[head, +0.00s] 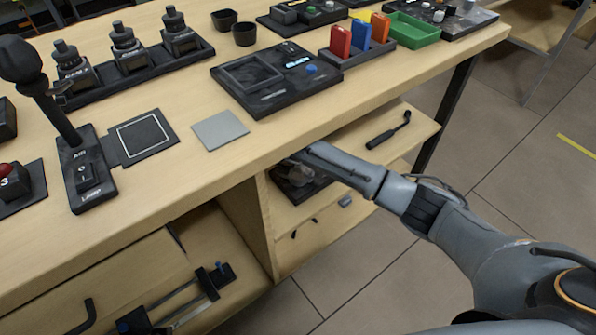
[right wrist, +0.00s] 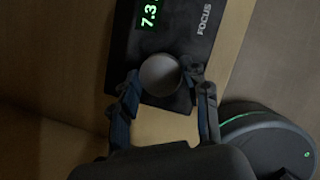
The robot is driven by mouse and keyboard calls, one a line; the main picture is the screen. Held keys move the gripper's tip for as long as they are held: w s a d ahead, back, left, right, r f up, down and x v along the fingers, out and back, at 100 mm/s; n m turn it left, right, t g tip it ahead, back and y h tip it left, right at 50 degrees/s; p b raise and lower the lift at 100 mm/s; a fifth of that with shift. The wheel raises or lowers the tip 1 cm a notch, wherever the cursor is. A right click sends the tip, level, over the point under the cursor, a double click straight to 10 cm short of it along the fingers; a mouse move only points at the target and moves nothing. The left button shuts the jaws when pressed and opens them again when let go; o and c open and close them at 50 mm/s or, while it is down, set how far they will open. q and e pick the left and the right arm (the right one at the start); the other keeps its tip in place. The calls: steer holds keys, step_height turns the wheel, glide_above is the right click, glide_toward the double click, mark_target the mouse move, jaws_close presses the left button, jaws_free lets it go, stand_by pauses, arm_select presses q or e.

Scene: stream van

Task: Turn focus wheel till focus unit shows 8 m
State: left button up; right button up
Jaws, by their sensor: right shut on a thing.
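The focus unit (right wrist: 190,35) shows in the right wrist view as a dark box marked FOCUS. Its green display (right wrist: 149,14) reads 7.3 at the top edge; any unit sign is cut off. The round grey focus wheel (right wrist: 160,74) sits near its lower end. My right gripper (right wrist: 163,86) is shut on the wheel, one finger on each side. In the head view my right arm reaches under the tabletop to a dark unit in an open bay (head: 296,190), and the fingertips are hidden there. My left gripper is not in view.
The tabletop (head: 235,160) overhangs the bay closely above my right arm. A black handled tool (head: 388,130) lies on the shelf right of the arm. A dark round device with a green light (right wrist: 268,140) is beside the gripper. An open drawer (head: 130,280) is at lower left.

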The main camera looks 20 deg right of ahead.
steer(key=shift+f, duration=0.1)
stand_by(0.4)
steer(key=o, duration=1.1)
steer(key=shift+o, duration=0.2)
